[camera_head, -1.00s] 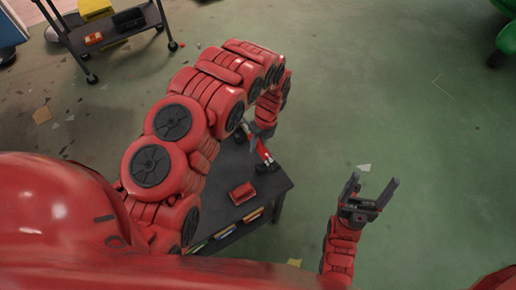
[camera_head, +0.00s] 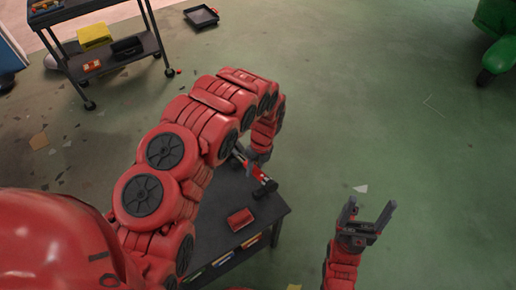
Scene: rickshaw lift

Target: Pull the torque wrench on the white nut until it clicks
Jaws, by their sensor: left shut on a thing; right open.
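My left arm reaches over a dark table (camera_head: 212,240). My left gripper (camera_head: 259,160) is at the table's far right part, shut on a slim red-handled tool (camera_head: 264,177), small in view and partly hidden by the gripper. I cannot tell for sure that this tool is the torque wrench. I cannot make out a white nut. My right gripper (camera_head: 368,215) is open and empty, over the floor to the right of the table, fingers pointing up in the picture.
A red tray (camera_head: 240,219) lies on the table. A dark cart (camera_head: 112,62) holding a yellow box (camera_head: 94,37) stands at the back left. A black tray (camera_head: 201,16) lies on the floor behind. A green vehicle part (camera_head: 497,45) is at the far right.

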